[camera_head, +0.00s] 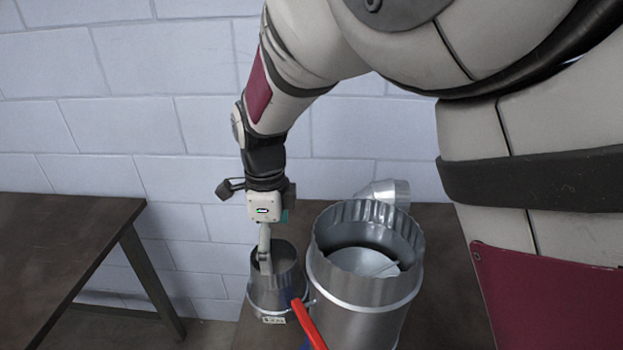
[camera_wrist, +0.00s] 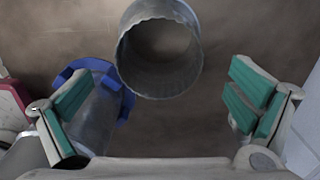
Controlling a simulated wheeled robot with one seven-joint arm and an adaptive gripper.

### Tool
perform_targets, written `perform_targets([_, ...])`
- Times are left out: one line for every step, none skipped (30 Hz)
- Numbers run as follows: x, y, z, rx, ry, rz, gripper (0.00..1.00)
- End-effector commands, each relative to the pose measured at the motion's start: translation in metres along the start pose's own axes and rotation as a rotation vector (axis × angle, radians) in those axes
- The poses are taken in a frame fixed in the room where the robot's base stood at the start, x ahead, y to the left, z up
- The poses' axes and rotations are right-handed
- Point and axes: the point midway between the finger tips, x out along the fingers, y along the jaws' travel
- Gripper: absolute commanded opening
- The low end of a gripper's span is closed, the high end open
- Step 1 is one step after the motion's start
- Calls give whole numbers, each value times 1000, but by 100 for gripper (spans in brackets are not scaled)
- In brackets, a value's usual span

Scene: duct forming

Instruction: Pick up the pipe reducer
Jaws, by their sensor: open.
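The pipe reducer (camera_head: 277,291), a grey metal piece that tapers toward its open top, stands upright at the left of the large duct. My gripper (camera_head: 265,262) points down over it; one finger overlaps its opening in the head view, and the other finger is not clearly seen. In the wrist view my gripper (camera_wrist: 158,105) is open, with teal pads wide apart and nothing between them. A round crimped metal opening (camera_wrist: 160,82), apparently the reducer's, lies beyond the fingers at top centre. I cannot tell whether a finger touches it.
A large crimped metal duct (camera_head: 362,315) stands close at the reducer's right, with a metal elbow (camera_head: 400,192) behind. A red-handled tool (camera_head: 308,325) is in front. A blue-edged object (camera_wrist: 122,105) lies near the left finger. A second table (camera_head: 50,260) is left.

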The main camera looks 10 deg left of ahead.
Motion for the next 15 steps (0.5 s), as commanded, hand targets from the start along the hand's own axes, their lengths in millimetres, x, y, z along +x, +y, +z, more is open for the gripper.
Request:
perform_targets([10, 0, -1, 1, 2, 2, 100])
perform_targets([14, 0, 0, 1, 2, 2, 100])
perform_targets([19, 0, 0, 1, 1, 1, 100])
perform_targets([22, 0, 0, 1, 1, 1, 100])
perform_targets([25, 0, 0, 1, 1, 1, 100])
perform_targets([27, 0, 0, 1, 0, 1, 100])
perform_targets([29, 0, 0, 1, -1, 0, 100])
perform_targets([30, 0, 0, 1, -1, 0, 100])
perform_targets([32, 0, 0, 1, -1, 0, 100])
perform_targets([34, 0, 0, 1, 0, 1, 100])
perform_targets([37, 0, 0, 1, 1, 2, 100])
perform_targets([42, 1, 0, 1, 1, 2, 100])
perform_targets([46, 1, 0, 1, 2, 2, 100])
perform_targets([50, 1, 0, 1, 2, 3, 100])
perform_targets([56, 1, 0, 0, 2, 2, 100])
